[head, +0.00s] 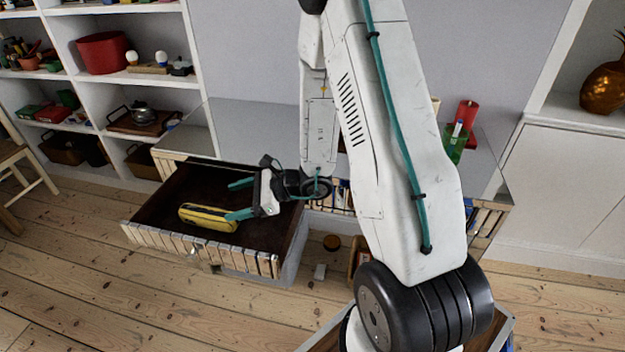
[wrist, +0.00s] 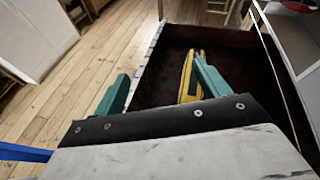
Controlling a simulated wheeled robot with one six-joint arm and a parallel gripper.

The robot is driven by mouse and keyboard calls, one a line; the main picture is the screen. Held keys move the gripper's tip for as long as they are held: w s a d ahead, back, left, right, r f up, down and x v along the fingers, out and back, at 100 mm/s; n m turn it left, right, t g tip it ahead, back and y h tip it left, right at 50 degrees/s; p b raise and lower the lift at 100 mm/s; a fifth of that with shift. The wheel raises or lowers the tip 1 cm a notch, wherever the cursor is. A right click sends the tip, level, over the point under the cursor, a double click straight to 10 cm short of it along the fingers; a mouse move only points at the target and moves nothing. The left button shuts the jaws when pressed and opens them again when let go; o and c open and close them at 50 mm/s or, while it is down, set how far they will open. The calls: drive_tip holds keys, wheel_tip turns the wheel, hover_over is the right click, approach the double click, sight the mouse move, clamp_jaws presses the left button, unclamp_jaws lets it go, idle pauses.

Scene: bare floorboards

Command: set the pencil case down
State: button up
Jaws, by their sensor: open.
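The yellow pencil case (head: 207,217) with a dark stripe lies in the open drawer (head: 262,222), near its front panel. In the wrist view the pencil case (wrist: 187,78) shows beyond the fingers, partly hidden by the right one. My gripper (head: 240,199) has teal fingers spread wide apart and holds nothing. It is over the right part of the drawer, just right of the case. In the wrist view my gripper (wrist: 160,85) has its left finger over the drawer's front side and its right finger over the inside. I cannot tell whether a finger touches the case.
The drawer is pulled out of a grey-topped cabinet (head: 245,125). Shelves stand behind left; floorboards in front are clear.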

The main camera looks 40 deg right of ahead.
drive_tip(key=s+a+r+n+g+h, duration=0.1)
drive_tip(key=s+a+r+n+g, duration=0.35)
drive_tip(key=s+r+n, duration=0.4)
drive_tip(key=s+a+r+n+g, duration=0.45)
drive_tip(key=s+r+n, duration=0.25)
drive_tip(key=r, duration=0.2)
drive_tip(key=s+d+r+n+h, duration=0.3)
drive_tip(key=s+d+n+h, duration=0.1)
drive_tip(key=s+d+h, duration=0.1)
drive_tip(key=s+d+r+n+t+h, duration=0.1)
drive_tip(key=s+d+r+n+h, duration=0.2)
drive_tip(key=s, duration=0.5)
drive_tip(key=d+n+h, duration=0.1)
drive_tip(key=d+h, duration=0.1)
drive_tip(key=d, duration=0.1)
drive_tip(key=shift+r+t, duration=0.25)
drive_tip(key=shift+t, duration=0.05)
